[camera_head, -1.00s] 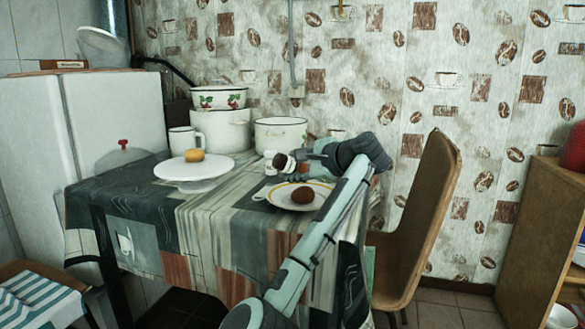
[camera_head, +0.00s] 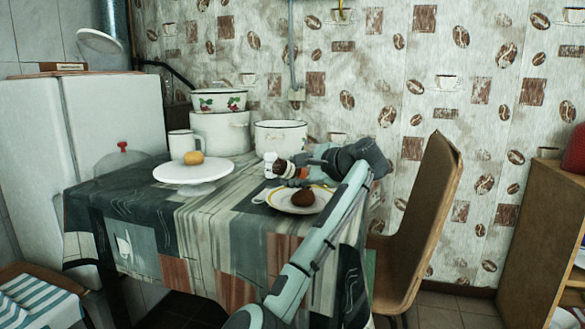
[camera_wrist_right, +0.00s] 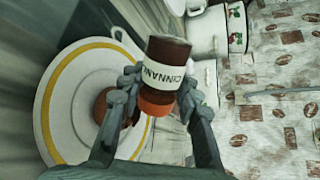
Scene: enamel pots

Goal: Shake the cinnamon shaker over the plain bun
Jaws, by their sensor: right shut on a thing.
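My right gripper (camera_wrist_right: 155,100) is shut on the cinnamon shaker (camera_wrist_right: 168,52), a brown jar with a white label and an orange-brown end. In the head view the brown shaker (camera_head: 281,168) is small and partly hidden by the gripper (camera_head: 292,171), above the table just behind a yellow-rimmed plate. A dark brown bun (camera_head: 303,197) sits on that plate (camera_head: 281,204). In the wrist view the bun (camera_wrist_right: 103,105) is partly hidden behind a finger. A pale golden bun (camera_head: 193,158) sits on a white cake stand (camera_head: 172,174), well left of the shaker. My left gripper is not in view.
A white mug (camera_head: 183,145), a stack of enamel pots (camera_head: 221,133) and a wide white pot (camera_head: 281,136) stand at the back of the table. A small white item (camera_head: 270,158) is beside the shaker. A chair (camera_head: 421,220) is at the right.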

